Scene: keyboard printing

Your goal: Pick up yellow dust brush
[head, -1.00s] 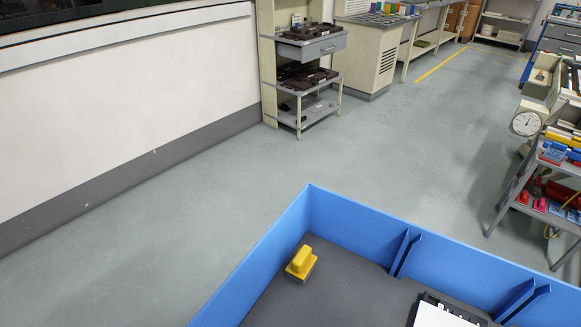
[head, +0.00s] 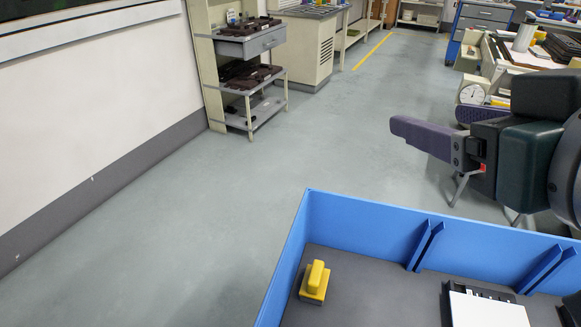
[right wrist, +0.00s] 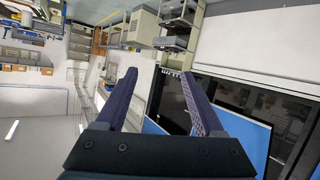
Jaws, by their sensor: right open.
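The yellow dust brush (head: 315,281) stands on the dark floor of a blue-walled tray (head: 365,222), near its back left corner. Its yellow handle is on top and a greyish base shows below. My right gripper (head: 395,128) is raised at the right of the head view, above and behind the tray, well apart from the brush. In the right wrist view the right gripper's two purple fingers (right wrist: 157,82) are spread with nothing between them. The brush does not show in the wrist view. My left gripper is not in view.
A white flat object with black parts (head: 487,307) lies in the tray to the right of the brush. Blue dividers (head: 425,246) stand along the tray's back wall. A shelf unit (head: 250,75) stands at the back left. Open floor lies left of the tray.

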